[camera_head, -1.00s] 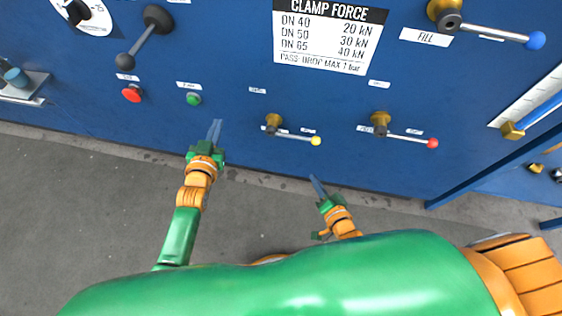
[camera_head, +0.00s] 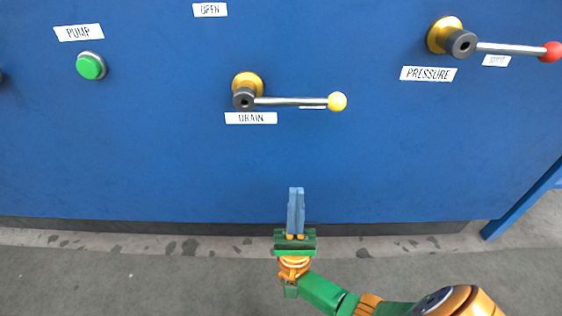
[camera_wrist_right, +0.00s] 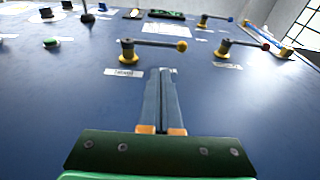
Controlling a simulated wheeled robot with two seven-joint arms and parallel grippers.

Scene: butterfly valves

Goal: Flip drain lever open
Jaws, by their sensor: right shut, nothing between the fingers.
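The drain lever (camera_head: 292,101) is a metal rod with a yellow ball at its right end and a dark hub on a brass fitting at its left. It lies horizontal, pointing right, above the DRAIN label (camera_head: 251,118). In the right wrist view the lever (camera_wrist_right: 155,44) is ahead of the fingers. My right gripper (camera_head: 296,192) is below the lever, pointing up at the panel, apart from the lever. Its blue fingers are together with nothing between them; they also show in the wrist view (camera_wrist_right: 161,74). My left gripper is not in view.
The pressure lever (camera_head: 510,49) with a red ball points right at the upper right. A green pump button (camera_head: 91,65) is at the left. An OPEN label (camera_head: 210,10) sits above the drain hub. The blue panel around the drain lever is clear.

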